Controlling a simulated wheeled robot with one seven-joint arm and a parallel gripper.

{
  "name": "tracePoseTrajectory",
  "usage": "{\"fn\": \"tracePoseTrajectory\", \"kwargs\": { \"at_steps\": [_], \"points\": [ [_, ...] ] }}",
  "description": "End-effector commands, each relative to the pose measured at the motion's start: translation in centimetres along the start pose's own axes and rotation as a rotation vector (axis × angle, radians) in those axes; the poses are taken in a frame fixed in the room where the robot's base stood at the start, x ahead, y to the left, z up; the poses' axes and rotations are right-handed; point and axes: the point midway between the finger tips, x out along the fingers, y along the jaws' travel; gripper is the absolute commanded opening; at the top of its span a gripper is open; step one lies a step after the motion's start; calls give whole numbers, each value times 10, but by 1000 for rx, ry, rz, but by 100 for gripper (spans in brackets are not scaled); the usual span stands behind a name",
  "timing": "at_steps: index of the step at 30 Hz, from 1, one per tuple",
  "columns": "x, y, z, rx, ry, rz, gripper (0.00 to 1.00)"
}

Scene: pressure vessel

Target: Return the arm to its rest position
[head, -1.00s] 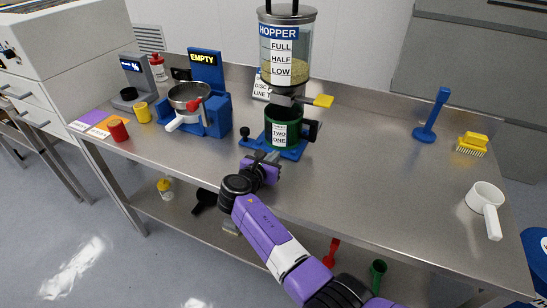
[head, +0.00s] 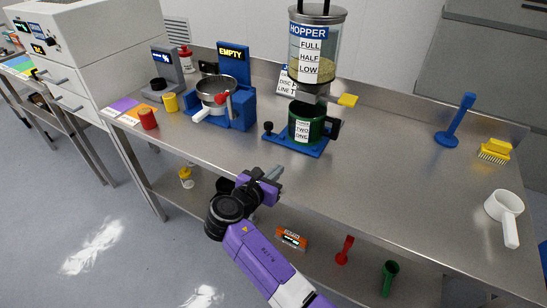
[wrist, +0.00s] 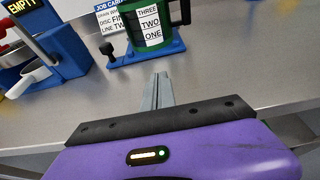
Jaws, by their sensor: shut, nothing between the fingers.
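My gripper (head: 272,173) is at the end of my purple and white arm, near the front edge of the steel bench (head: 380,190). Its two grey fingers are together with nothing between them. In the wrist view the closed fingers (wrist: 158,90) point toward the bench and the green container. The gripper appears apart from every object on the bench.
The hopper (head: 315,50) stands over a green container (head: 306,122) on a blue base. Left are a metal pan in a blue stand (head: 240,110) and red and yellow jars. A white handled cup (head: 505,208) is right. The lower shelf holds several items.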

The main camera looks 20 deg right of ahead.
Motion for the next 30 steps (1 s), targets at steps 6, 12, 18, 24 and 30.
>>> {"fn": "tracePoseTrajectory", "kwargs": {
  "at_steps": [6,12,18,24,30],
  "points": [
    [-3,0,0,12,0,1,0],
    [-5,26,3,213,16,104,0],
    [-29,69,7,607,140,335,0],
    [-66,68,-26,999,375,507,0],
    [-113,31,-60,1387,658,595,0]
  ]
}}
